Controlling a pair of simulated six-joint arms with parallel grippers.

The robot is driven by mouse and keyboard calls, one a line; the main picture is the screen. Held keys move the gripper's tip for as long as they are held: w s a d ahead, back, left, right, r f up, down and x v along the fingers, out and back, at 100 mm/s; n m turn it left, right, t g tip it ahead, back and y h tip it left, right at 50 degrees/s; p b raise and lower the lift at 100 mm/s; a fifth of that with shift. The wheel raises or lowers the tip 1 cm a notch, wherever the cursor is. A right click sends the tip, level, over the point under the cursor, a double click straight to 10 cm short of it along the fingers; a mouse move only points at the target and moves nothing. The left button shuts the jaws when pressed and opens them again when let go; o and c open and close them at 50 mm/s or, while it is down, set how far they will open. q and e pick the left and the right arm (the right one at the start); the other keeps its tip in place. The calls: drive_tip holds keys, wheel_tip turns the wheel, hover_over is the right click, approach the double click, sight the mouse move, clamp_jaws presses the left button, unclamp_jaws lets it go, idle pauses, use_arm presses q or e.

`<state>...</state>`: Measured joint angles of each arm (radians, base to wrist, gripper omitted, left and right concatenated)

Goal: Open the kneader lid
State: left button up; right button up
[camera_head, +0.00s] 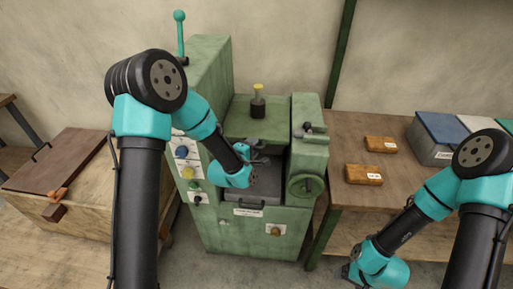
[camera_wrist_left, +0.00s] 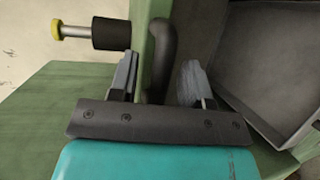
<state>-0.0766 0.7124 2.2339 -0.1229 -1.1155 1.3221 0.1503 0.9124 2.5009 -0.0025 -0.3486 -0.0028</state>
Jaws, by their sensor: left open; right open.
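The green kneader machine (camera_head: 215,85) stands in the middle of the head view. Its green lid panel (camera_head: 238,122) is at the top, with a black, yellow-topped knob (camera_head: 258,100) standing at its back. My left gripper (camera_head: 258,150) is open at the lid's front edge. In the left wrist view, its two fingers (camera_wrist_left: 158,82) stand either side of a dark curved handle (camera_wrist_left: 164,45) and a green edge; I cannot tell whether they touch. The knob (camera_wrist_left: 95,32) also shows there. My right gripper (camera_head: 352,272) is open, low at the bottom right, partly hidden by its arm.
A grey metal chamber (camera_wrist_left: 265,65) lies beside the handle. A wooden table (camera_head: 345,125) with brown blocks (camera_head: 364,174) and a blue-topped box (camera_head: 440,130) stands right. A wooden chest with a brown top (camera_head: 62,160) stands left. A teal-knobbed lever (camera_head: 180,35) rises from the machine.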

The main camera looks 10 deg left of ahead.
use_arm(q)
drive_tip(key=shift+w, duration=0.1)
drive_tip(key=shift+c, duration=0.2)
clamp_jaws()
idle(0.4)
